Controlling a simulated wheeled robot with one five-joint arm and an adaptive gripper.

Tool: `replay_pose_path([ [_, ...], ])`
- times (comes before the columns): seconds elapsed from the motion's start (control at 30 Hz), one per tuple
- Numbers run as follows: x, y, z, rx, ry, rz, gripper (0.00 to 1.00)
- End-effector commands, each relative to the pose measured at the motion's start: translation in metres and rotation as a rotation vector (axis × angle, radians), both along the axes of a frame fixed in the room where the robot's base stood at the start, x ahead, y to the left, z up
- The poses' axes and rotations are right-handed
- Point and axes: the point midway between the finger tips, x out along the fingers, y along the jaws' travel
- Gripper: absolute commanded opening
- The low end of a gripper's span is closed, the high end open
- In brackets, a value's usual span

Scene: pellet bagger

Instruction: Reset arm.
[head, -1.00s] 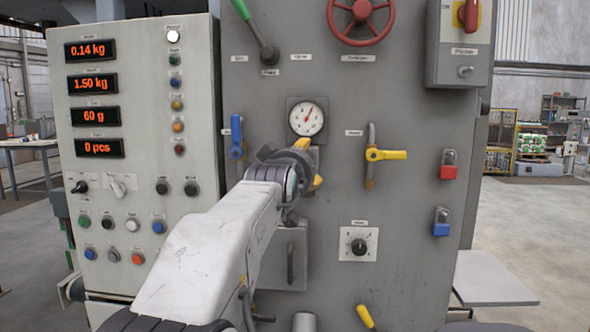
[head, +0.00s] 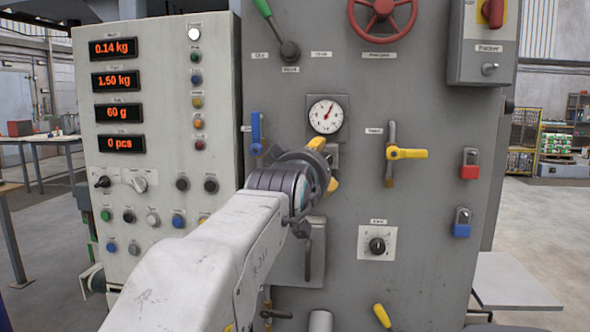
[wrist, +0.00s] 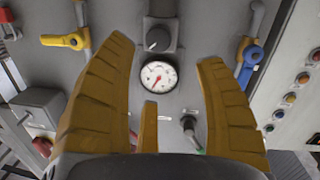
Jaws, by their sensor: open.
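My arm reaches from the bottom of the head view toward the grey machine panel (head: 440,240). My gripper (head: 328,172) is at its end, in front of the panel just below the round white gauge (head: 326,115). In the wrist view my gripper (wrist: 170,80) shows yellow fingers spread wide apart with nothing between them but the view of the gauge (wrist: 158,76) and a black knob (wrist: 158,40) behind. The wrist view shows the panel upside down. Whether a finger touches the panel cannot be told.
A blue-handled valve (head: 257,132) is left of my gripper and a yellow-handled valve (head: 406,153) is right. A red handwheel (head: 383,12) and a green-handled lever (head: 272,25) are above. The control box (head: 160,150) with displays stands left. Open floor (head: 540,230) lies right.

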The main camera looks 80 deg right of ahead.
Motion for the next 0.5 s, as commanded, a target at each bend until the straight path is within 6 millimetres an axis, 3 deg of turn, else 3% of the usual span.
replay_pose_path([
  [0.5,0.006,0.0006,0.0,0.008,-0.002,0.013,0.64],
])
